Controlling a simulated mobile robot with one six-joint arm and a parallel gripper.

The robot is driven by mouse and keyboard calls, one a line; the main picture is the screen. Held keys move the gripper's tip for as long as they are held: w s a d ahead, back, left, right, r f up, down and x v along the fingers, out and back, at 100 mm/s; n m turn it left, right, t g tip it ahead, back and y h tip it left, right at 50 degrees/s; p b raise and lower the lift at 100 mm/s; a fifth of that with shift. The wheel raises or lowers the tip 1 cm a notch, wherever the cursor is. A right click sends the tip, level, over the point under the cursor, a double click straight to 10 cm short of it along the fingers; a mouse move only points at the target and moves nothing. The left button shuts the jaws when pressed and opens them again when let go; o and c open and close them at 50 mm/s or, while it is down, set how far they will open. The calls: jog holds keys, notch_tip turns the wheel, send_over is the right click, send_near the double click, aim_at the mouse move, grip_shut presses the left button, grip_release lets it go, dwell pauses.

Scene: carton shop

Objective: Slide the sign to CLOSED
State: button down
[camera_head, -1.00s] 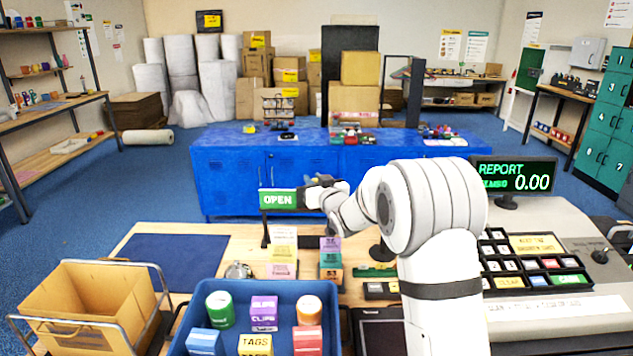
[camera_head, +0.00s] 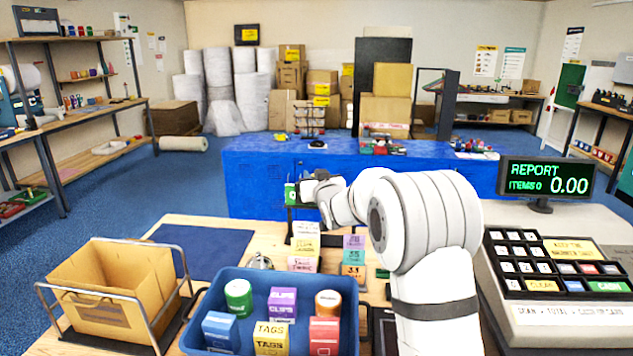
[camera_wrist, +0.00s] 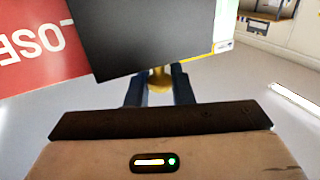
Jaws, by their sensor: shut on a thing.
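The sign (camera_head: 290,194) stands on a dark stand beyond the boxes on the counter. In the head view only a narrow green strip with part of a white letter shows left of my gripper (camera_head: 308,188). In the wrist view, a red panel (camera_wrist: 38,45) with the white letters "LOSE" shows at the left. A dark grey plate (camera_wrist: 150,35) covers the middle, and a thin pale green strip shows at its right. My gripper (camera_wrist: 159,92) is shut on a brass knob (camera_wrist: 160,80) below the plate. My arm and gripper hide the sign's right part in the head view.
A blue tray (camera_head: 215,307) with tins and boxes stands in front. Stacked small boxes (camera_head: 304,246) stand close before the sign. An open carton (camera_head: 110,285) is at the left, and a register (camera_head: 560,285) at the right. The blue mat (camera_head: 205,250) is clear.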

jog(key=shift+d, duration=0.15)
jog(key=c, duration=1.3)
grip_release()
jog(key=shift+s, duration=0.1)
jog(key=shift+c, duration=0.2)
jog(key=shift+s, duration=0.1)
jog(key=b+v, duration=0.1)
jog(key=v, duration=0.6)
jog(key=shift+s+b, duration=0.3)
jog(key=shift+b, duration=0.1)
jog(key=shift+d, duration=0.1)
